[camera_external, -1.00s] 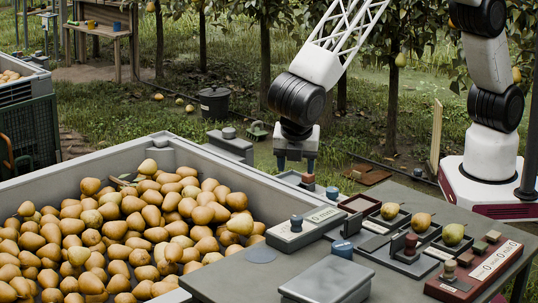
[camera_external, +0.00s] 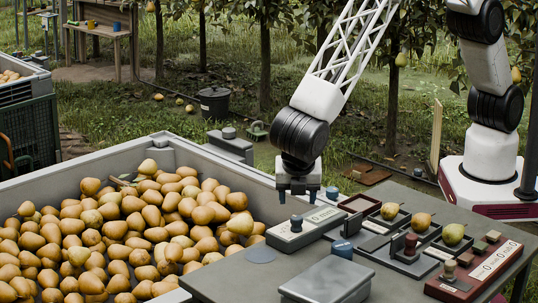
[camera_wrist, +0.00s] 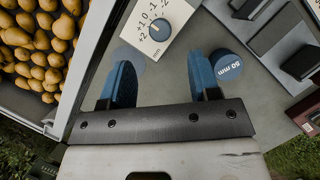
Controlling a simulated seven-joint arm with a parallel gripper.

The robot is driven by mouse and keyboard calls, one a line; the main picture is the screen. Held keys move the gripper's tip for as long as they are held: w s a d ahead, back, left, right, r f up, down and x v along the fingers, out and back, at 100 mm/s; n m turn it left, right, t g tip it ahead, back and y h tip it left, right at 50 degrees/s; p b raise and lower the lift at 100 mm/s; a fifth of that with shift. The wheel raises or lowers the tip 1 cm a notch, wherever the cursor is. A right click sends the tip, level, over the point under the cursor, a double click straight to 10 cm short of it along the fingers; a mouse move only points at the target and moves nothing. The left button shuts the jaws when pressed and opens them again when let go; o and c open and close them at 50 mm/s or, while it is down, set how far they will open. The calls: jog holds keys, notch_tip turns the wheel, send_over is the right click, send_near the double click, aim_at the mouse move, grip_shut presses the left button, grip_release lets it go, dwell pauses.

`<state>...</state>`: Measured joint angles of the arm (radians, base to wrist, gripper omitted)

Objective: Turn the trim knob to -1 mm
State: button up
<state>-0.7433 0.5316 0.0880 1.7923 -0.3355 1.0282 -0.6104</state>
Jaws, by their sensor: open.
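The trim knob (camera_external: 296,223) is a small blue-grey knob standing on a pale grey box (camera_external: 290,240). A label beside it on the box appears to read 0 mm. In the wrist view the knob (camera_wrist: 151,27) sits at the top on a white dial plate (camera_wrist: 172,13) marked from +2 to -2 with mm; I cannot tell exactly where its pointer stands. My gripper (camera_external: 298,196) is open and empty, fingers down, just above the knob in the external view. In the wrist view its blue fingertips (camera_wrist: 161,72) are apart, with the knob beyond them, not between them.
A blue cylinder marked 50 mm (camera_wrist: 228,66) stands close to the right finger. A bin full of pears (camera_external: 262,176) borders the table (camera_external: 225,283). Dark trays with pears (camera_external: 450,253) and a red panel (camera_external: 487,269) stand to the right. A grey case (camera_external: 327,281) is in front.

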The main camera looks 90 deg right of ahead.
aim_at(296, 217)
jog(key=shift+x, duration=3.6)
jog(key=shift+c, duration=0.4)
jog(key=c, duration=0.8)
jog(key=shift+m, duration=0.3)
jog(key=shift+w+m+g+y, duration=0.15)
jog(key=shift+m+g, duration=0.4)
jog(key=shift+m, duration=0.75)
jog(key=shift+m+g+y, duration=0.15)
jog(key=shift+m+g, duration=0.4)
jog(key=shift+m, duration=0.75)
jog(key=o, duration=0.9)
